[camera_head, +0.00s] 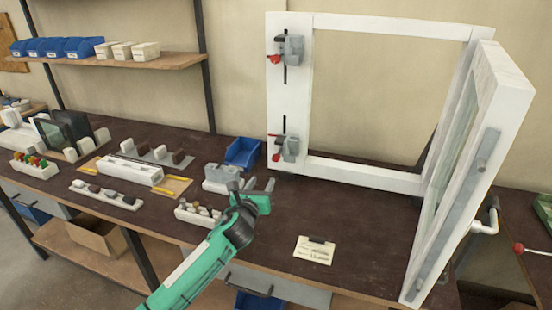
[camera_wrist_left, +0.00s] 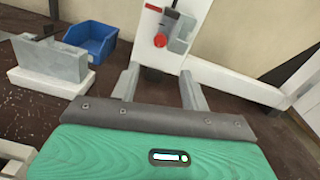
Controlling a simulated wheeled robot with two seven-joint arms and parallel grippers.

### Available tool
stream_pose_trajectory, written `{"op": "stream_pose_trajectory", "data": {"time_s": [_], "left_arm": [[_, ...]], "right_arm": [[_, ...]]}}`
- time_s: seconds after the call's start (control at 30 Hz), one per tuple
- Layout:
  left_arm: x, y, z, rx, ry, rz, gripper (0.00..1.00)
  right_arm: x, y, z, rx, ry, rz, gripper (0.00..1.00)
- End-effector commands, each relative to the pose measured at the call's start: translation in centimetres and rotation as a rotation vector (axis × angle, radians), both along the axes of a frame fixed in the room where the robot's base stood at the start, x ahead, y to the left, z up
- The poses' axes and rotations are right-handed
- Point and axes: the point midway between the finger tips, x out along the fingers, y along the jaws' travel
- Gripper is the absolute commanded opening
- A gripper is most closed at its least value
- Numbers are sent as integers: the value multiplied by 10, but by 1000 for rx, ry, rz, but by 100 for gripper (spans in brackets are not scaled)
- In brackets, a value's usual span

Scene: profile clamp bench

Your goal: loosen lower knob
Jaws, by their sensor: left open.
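The lower clamp (camera_head: 287,147) sits low on the left post of the white frame, with a red knob (camera_head: 276,157) at its left side. In the left wrist view the red knob (camera_wrist_left: 160,40) shows above the gap between my fingers, with the grey clamp body (camera_wrist_left: 182,34) to its right. A second clamp with a red knob (camera_head: 275,59) is higher on the same post. My left gripper (camera_head: 258,184) is open and empty, in front of and below the lower knob, apart from it. Its two fingers (camera_wrist_left: 162,88) point toward the post. My right gripper is not in view.
A blue bin (camera_head: 243,152) and a grey block on a white base (camera_head: 222,178) stand left of the post. The white frame (camera_head: 370,175) stands upright, with an open sash (camera_head: 477,150) at right. A note card (camera_head: 315,250) lies on the bench front.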

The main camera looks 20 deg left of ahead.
Motion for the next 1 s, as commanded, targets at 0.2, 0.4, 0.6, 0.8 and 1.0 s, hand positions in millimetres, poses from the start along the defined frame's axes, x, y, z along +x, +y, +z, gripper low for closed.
{"op": "stream_pose_trajectory", "data": {"time_s": [0.2,0.4,0.6,0.8,1.0], "left_arm": [[30,0,2,-6,1,3,46],[63,0,1,-7,2,4,46],[93,0,1,-8,3,4,46],[117,0,0,-8,2,4,46],[129,0,0,-8,2,3,46]], "right_arm": [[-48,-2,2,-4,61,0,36],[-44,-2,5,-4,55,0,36],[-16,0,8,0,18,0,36],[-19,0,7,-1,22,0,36],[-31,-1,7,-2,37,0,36]]}}
